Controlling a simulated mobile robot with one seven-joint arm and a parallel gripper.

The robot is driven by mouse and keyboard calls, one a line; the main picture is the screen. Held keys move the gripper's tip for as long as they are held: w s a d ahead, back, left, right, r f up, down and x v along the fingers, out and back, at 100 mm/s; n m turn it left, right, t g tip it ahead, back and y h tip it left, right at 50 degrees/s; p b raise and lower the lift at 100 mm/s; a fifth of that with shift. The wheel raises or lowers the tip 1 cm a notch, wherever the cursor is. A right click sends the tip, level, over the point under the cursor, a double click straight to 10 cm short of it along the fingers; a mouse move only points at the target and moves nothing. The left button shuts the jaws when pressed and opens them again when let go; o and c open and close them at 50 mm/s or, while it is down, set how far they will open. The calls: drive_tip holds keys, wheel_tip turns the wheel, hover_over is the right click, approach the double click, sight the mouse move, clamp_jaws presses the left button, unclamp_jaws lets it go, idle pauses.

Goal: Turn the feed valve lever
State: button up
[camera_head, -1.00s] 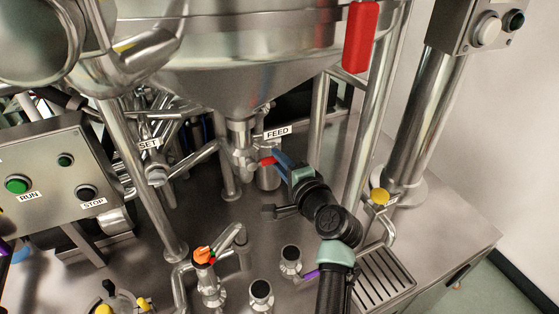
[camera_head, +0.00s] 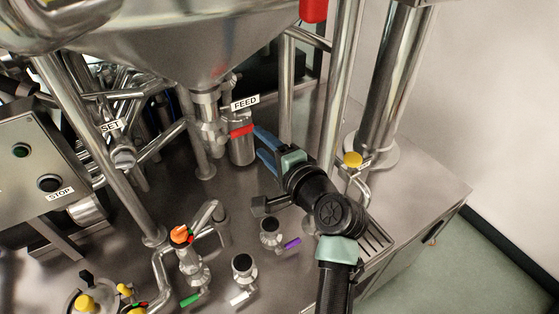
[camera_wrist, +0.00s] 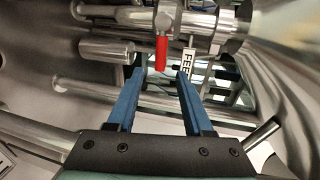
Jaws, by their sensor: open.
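The feed valve lever is a short red handle (camera_head: 242,130) below the FEED label (camera_head: 245,103), under the steel hopper cone. In the wrist view the red lever (camera_wrist: 162,53) hangs down from its valve, just beyond the fingertips and roughly midway between them. My gripper (camera_head: 262,145) has blue fingers and sits just right of the lever in the head view, with a small gap. In the wrist view my gripper (camera_wrist: 161,74) is open with nothing between the fingers.
A control box with a STOP button (camera_head: 50,184) stands at left. A steel post (camera_head: 343,80) rises right of the hopper. Several small valves, including one with an orange top (camera_head: 180,234), stand in front. A yellow knob (camera_head: 352,159) is at right.

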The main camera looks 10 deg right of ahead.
drive_tip(key=b+v, duration=0.1)
drive_tip(key=v, duration=0.5)
drive_tip(key=shift+s, duration=0.2)
drive_tip(key=shift+d, duration=0.1)
